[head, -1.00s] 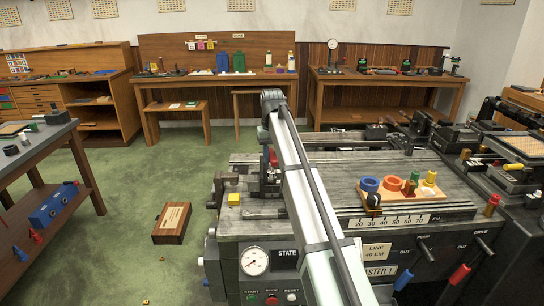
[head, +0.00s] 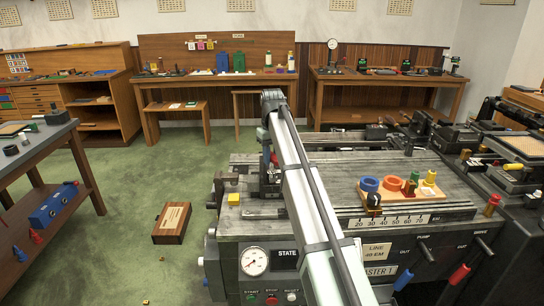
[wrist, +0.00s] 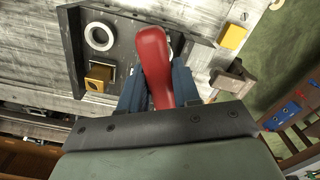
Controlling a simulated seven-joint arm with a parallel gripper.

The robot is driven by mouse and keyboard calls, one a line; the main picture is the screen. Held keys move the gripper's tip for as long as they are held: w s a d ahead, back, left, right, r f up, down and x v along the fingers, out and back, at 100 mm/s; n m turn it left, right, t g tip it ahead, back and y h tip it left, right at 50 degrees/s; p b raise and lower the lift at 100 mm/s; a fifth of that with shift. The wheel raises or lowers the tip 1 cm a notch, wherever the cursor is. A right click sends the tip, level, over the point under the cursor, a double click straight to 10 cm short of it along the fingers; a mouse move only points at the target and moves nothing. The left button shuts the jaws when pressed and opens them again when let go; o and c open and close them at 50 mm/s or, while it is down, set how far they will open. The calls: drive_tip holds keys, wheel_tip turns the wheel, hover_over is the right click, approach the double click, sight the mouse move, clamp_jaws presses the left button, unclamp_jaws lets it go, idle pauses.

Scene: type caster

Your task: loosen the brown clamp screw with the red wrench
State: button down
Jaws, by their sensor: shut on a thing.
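The red wrench (wrist: 152,62) is between my gripper's fingers (wrist: 157,88) in the wrist view, its rounded red end pointing up the picture. My gripper is shut on it. The wrench's working end is not clear to me. A brown block-like part with a pale shaft, which looks like the clamp screw (wrist: 232,80), lies right of the wrench, apart from its visible red part. In the head view a small brown part (head: 221,181) sticks out at the machine's left edge. There my arm hides most of the gripper; a bit of red (head: 274,159) shows beside it.
A yellow cube (head: 234,199) sits on the machine's left front corner. In the wrist view a white ring (wrist: 100,36) and a brass block (wrist: 99,77) lie left of the wrench. A board with coloured rings (head: 400,190) stands right of my arm. A wooden box (head: 171,222) lies on the floor.

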drive_tip(key=shift+r, duration=0.15)
drive_tip(key=shift+r, duration=1.15)
drive_tip(key=shift+r, duration=0.25)
drive_tip(key=shift+r, duration=2)
drive_tip(key=c, duration=1.3)
unclamp_jaws()
clamp_jaws()
